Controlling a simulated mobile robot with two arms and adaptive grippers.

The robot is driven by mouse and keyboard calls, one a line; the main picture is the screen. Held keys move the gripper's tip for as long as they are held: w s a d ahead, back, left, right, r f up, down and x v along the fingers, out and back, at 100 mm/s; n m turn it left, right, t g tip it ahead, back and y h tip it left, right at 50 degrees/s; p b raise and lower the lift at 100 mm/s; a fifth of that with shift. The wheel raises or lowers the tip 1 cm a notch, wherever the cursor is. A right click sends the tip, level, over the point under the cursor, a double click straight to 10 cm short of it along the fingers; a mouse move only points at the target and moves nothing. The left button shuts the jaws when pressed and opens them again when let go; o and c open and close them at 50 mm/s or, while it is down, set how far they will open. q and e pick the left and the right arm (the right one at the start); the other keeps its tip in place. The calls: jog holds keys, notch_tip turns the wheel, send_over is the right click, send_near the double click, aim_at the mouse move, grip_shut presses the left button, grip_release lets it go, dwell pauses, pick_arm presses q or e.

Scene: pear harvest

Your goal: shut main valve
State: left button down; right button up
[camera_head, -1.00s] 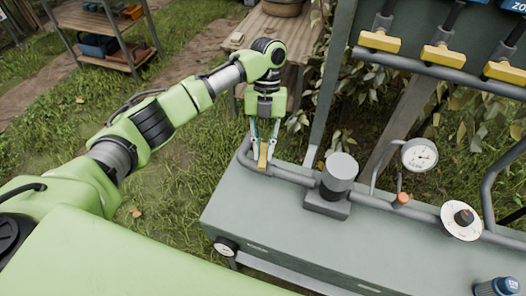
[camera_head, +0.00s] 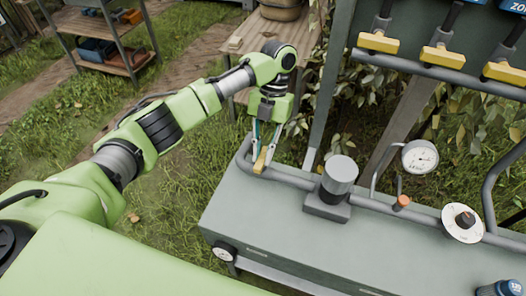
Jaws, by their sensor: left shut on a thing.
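The main valve's yellow handle (camera_head: 260,160) sits on the grey pipe at the left end of the grey bench (camera_head: 290,230). My left gripper (camera_head: 263,148) comes down from above, with its fingers shut on the yellow handle. The fingers hide part of the handle. The handle lies slightly slanted relative to the pipe. My right gripper is not in the picture.
A grey cylinder (camera_head: 339,175), a round gauge (camera_head: 420,157) and a white dial (camera_head: 462,222) stand along the pipe. Several yellow zone handles (camera_head: 443,56) hang on the panel at upper right. A wooden table (camera_head: 262,40) and a shelf (camera_head: 105,35) stand behind on grass.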

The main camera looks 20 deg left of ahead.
pick_arm(q)
jog(key=c, duration=2)
grip_release()
jog(key=shift+o, duration=0.2)
jog(key=v, duration=1.2)
jog(key=shift+s, duration=0.1)
